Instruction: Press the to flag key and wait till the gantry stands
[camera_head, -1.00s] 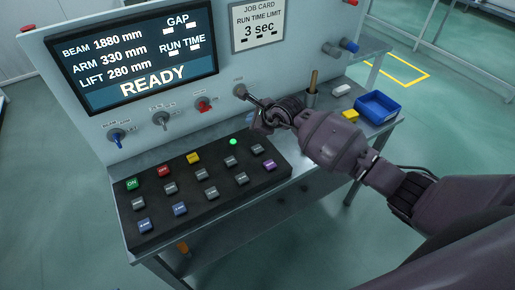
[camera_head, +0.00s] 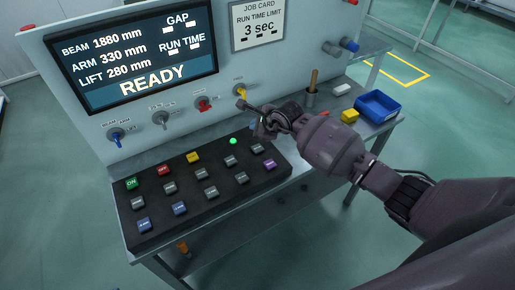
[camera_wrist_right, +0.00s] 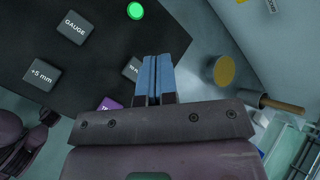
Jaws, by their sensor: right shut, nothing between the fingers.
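The black key panel (camera_head: 185,224) carries several coloured and grey keys, including a green ON key (camera_head: 132,184) and a purple key (camera_head: 270,164). In the wrist view the GAUGE key (camera_wrist_right: 74,26) and +5 mm key (camera_wrist_right: 42,74) are legible; a grey key and the purple key are partly hidden by my gripper. My right gripper (camera_head: 243,105) is shut and empty, just below the yellow selector knob (camera_head: 240,90); its blue fingertips (camera_wrist_right: 158,62) show in the wrist view. My left gripper and the gantry are not in view.
The screen (camera_head: 140,55) reads READY, beam 1880 mm, arm 330 mm, lift 280 mm. A green lamp (camera_head: 233,141) is lit. The job card (camera_head: 258,24) gives a 3 sec limit. A blue bin (camera_head: 378,106), yellow block (camera_head: 349,116) and pen cup (camera_head: 311,98) stand right.

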